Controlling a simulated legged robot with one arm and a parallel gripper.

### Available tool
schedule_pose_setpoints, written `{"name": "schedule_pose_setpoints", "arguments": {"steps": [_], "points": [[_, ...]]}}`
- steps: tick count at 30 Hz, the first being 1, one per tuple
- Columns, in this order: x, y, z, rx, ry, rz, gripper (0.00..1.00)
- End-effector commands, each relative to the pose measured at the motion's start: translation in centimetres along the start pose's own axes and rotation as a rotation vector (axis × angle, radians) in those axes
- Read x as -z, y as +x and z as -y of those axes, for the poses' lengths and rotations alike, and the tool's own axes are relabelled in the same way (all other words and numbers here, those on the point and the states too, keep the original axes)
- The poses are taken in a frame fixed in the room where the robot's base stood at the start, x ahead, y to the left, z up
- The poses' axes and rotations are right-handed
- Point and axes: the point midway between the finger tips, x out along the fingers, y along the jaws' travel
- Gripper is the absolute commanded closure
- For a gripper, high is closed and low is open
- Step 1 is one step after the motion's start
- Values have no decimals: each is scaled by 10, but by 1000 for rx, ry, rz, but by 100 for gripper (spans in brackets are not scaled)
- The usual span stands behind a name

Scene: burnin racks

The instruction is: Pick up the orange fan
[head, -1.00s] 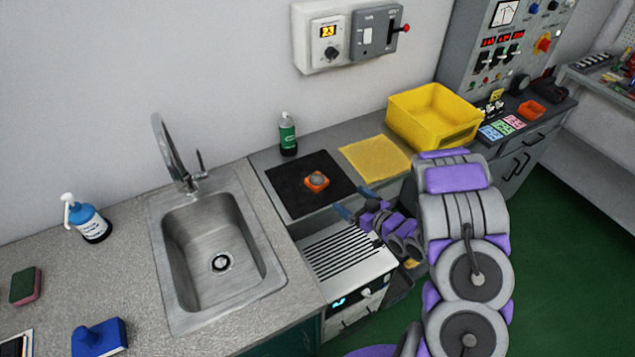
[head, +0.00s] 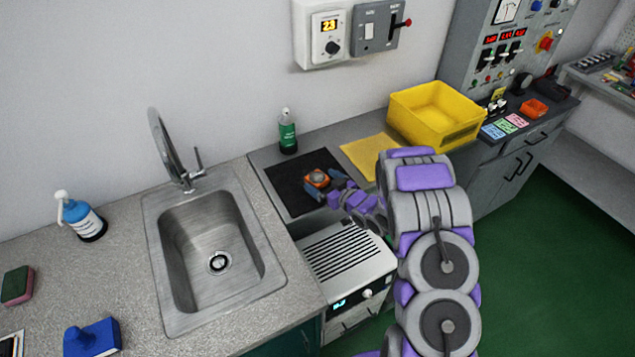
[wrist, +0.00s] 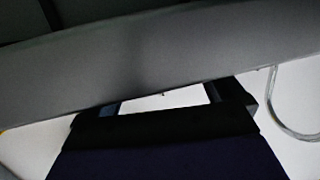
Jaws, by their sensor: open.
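The orange fan (head: 318,178), a small orange block with a grey round middle, lies on a black mat (head: 288,187) on the counter right of the sink. My gripper (head: 334,186) is open, with its blue-grey fingertips close to the right side of the fan in the head view. I cannot tell whether they touch it. In the wrist view my gripper (wrist: 162,103) shows as two dark fingers with a pale gap between them. The fan cannot be made out there.
A green bottle (head: 287,132) stands behind the mat. A yellow cloth (head: 368,153) and a yellow bin (head: 428,110) are to the right. A grey vented device (head: 345,252) sits below the counter's front edge. The sink (head: 215,250) is at the left.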

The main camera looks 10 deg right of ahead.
Motion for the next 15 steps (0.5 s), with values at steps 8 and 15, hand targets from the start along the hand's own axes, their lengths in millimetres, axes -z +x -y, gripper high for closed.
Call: {"name": "schedule_pose_setpoints", "arguments": {"steps": [8, 15], "points": [[2, 14, 0, -1, 0, -3, 4], [1, 14, 0, -1, 0, -2, 22]]}}
